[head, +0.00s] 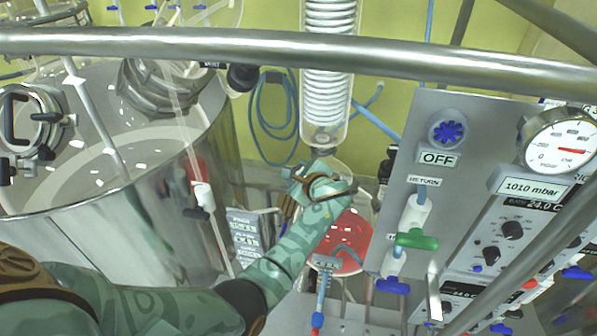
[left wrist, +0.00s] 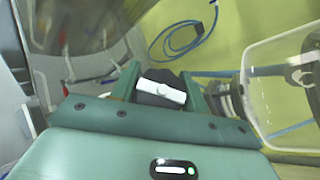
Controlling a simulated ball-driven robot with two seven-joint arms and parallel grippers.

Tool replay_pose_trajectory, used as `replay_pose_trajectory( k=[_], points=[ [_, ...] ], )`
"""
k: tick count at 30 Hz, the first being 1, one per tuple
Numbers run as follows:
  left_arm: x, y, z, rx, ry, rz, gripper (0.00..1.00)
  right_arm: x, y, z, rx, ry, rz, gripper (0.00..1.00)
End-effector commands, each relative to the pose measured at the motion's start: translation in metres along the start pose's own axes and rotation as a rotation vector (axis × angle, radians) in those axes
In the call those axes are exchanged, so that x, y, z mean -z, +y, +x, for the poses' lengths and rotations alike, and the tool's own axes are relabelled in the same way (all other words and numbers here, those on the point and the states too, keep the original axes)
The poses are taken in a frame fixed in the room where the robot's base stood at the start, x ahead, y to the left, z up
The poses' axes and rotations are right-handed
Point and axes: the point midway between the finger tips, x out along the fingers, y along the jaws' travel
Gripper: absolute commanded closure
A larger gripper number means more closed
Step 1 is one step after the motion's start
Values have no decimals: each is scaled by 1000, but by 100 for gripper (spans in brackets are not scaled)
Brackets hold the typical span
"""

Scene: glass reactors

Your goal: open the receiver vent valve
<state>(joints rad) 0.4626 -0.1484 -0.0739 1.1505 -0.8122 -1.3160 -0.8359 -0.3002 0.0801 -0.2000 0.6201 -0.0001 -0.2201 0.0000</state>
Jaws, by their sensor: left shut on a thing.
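My left arm reaches in from the left, and its gripper (head: 315,178) is just above the receiver, a glass vessel with red liquid (head: 347,236). In the left wrist view the two green fingers of my left gripper (left wrist: 162,88) stand either side of a small white handle with a black part behind it (left wrist: 170,92). The gripper is shut on this handle, which appears to be the receiver vent valve. In the head view my gripper hides the valve, and I cannot tell its setting. My right gripper is not in view.
A coiled glass condenser (head: 330,70) hangs above the gripper. A large steel-rimmed vessel (head: 130,190) is on the left. A grey control panel (head: 470,200) with a pressure gauge (head: 561,141) stands on the right. A metal rail (head: 250,45) crosses in front. A blue hose (head: 276,110) hangs behind.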

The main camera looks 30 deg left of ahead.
Motion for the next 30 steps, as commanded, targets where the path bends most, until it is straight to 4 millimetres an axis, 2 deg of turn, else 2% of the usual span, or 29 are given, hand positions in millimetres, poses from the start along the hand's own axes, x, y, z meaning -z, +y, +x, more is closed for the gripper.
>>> replay_pose_trajectory(
  k=[15,30],
  points=[
    [0,5,0,-348,-3,-230,78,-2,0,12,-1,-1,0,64],
    [-1,7,-1,-465,-4,-306,78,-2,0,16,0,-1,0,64]
  ],
)
